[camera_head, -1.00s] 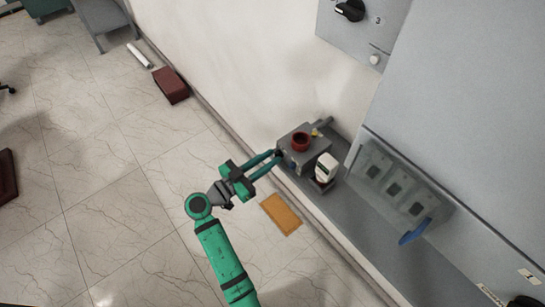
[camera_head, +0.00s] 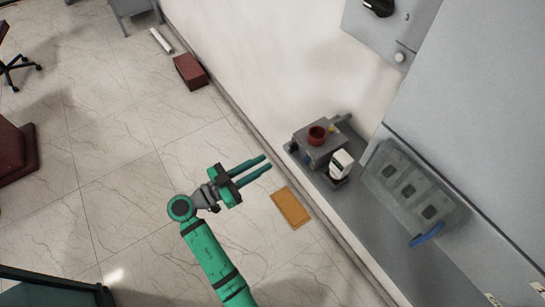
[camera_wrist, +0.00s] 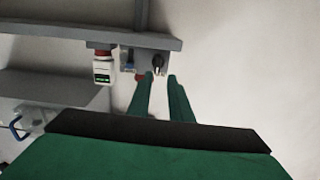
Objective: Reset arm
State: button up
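My gripper (camera_head: 267,165) is at the end of my green arm in the head view, over the floor to the left of the grey wall ledge. Its two long teal fingers are parallel with a gap between them, and nothing shows in the gap. In the wrist view, the fingers (camera_wrist: 160,77) point towards a ledge with a small device and a white bottle (camera_wrist: 103,70).
A white container (camera_head: 341,163) stands beside the grey box. A clear-covered panel (camera_head: 408,187) with a blue handle (camera_head: 427,235) is to the right. An orange mat (camera_head: 291,208) and a dark red box (camera_head: 189,71) lie on the floor. Open floor (camera_head: 110,160) is on the left.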

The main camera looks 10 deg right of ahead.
jog(key=shift+v, duration=0.85)
jog(key=shift+f, duration=0.1)
jog(key=s+d+f+n+t+y, duration=0.1)
jog(key=s+f+n+t+y, duration=0.3)
jog(key=f+n, duration=0.55)
jog(key=s+a+f+n+y, duration=0.3)
jog(key=s+f+y, duration=0.5)
jog(key=s+f, duration=0.25)
jog(key=s+a+r+n+t+y, duration=0.1)
jog(key=s+a+r+t+y, duration=0.2)
jog(key=s, duration=0.4)
jog(key=s+a+r+n+y, duration=0.1)
jog(key=s+a+r+y, duration=0.1)
jog(key=s+r, duration=0.45)
jog(key=s+d+r+t, duration=0.1)
jog(key=s+r, duration=0.3)
jog(key=r, duration=0.4)
jog(key=shift+d+r+t, duration=0.15)
jog(key=shift+d+t, duration=0.2)
jog(key=shift+t, duration=0.25)
